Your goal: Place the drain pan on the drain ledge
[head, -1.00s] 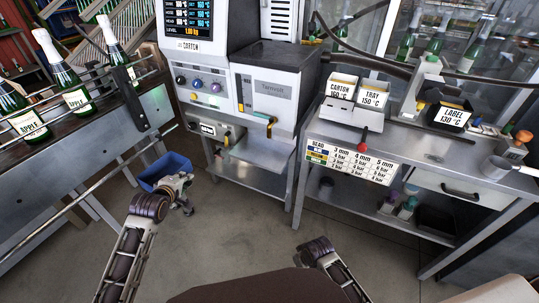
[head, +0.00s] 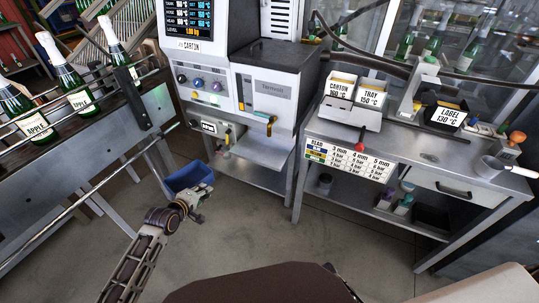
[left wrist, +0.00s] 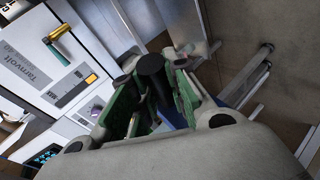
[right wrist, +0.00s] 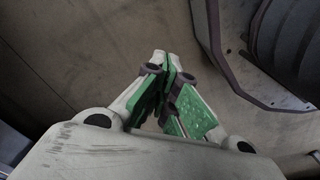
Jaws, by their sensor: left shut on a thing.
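The drain pan is the blue open tray (head: 186,177), held off the floor in front of the machine's left leg. My left gripper (head: 203,198) is at its near right side, shut on it. In the left wrist view, the left fingers (left wrist: 150,85) close around a dark rounded part, and a little of the blue pan (left wrist: 181,117) shows behind them. The drain ledge looks to be the bare grey shelf (head: 254,149) under the machine's valve, right of and above the pan. My right gripper (right wrist: 165,75) is empty, its fingertips together, over bare floor.
The machine's lower shelf (head: 250,178) lies below the ledge. The bottle conveyor (head: 85,140) stands at left, and a steel bench (head: 400,150) at right. The floor between is clear.

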